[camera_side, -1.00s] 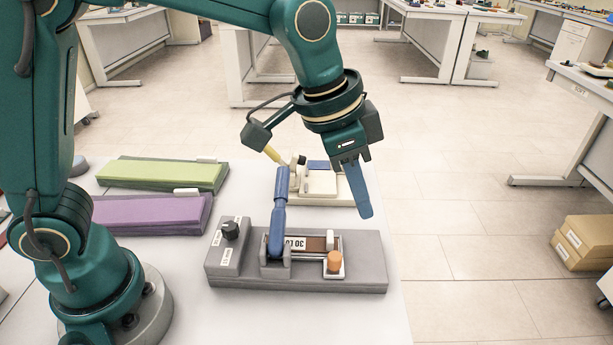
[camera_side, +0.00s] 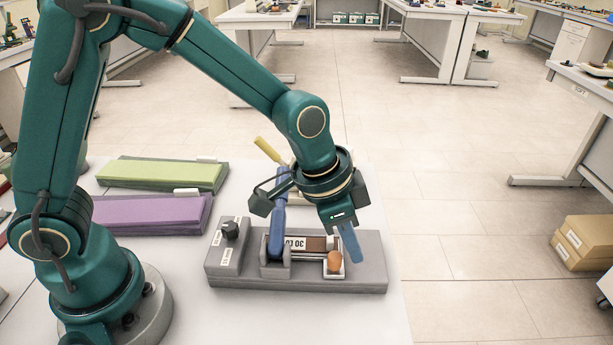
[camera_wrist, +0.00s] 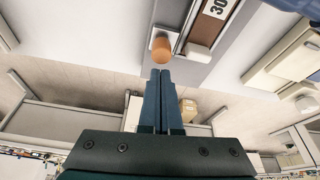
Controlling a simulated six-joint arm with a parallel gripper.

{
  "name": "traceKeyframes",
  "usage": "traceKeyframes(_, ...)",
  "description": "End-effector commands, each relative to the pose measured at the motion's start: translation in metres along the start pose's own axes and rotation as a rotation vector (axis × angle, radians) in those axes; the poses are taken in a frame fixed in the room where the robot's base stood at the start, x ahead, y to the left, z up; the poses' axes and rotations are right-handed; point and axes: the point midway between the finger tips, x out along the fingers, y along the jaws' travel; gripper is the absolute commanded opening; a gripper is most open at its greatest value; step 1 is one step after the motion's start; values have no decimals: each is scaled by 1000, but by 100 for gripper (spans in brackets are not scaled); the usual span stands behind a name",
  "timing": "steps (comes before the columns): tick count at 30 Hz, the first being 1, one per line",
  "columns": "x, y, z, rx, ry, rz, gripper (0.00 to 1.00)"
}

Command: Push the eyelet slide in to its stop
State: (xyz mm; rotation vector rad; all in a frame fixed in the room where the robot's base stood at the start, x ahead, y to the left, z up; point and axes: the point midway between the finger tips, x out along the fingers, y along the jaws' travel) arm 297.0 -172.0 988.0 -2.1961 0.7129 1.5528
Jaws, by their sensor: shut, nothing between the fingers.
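The grey fixture (camera_side: 370,278) lies on the white table. Its slide is a pale carriage (camera_side: 333,273) with an orange knob (camera_side: 334,261), at the right end of a slot with a brown strip (camera_side: 316,243) and a white label reading 30. In the wrist view the orange knob (camera_wrist: 161,47) sits just beyond my fingertips. My gripper (camera_side: 354,257) is shut and empty, pointing down just to the right of the knob. In the wrist view my gripper (camera_wrist: 160,75) shows both blue fingers together. A small gap to the knob seems to show; contact is unclear.
A blue lever (camera_side: 278,225) stands upright on the fixture left of the slot, and a black dial (camera_side: 230,230) is farther left. A second fixture with a yellow handle (camera_side: 269,151) is behind, partly hidden by my arm. Green (camera_side: 160,173) and purple (camera_side: 150,213) pads lie left.

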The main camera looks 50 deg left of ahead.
Motion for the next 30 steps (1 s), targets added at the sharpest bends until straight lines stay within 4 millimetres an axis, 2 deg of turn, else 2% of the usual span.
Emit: traceKeyframes(30, -6, 0, 20, 0, -7, 2, 0)
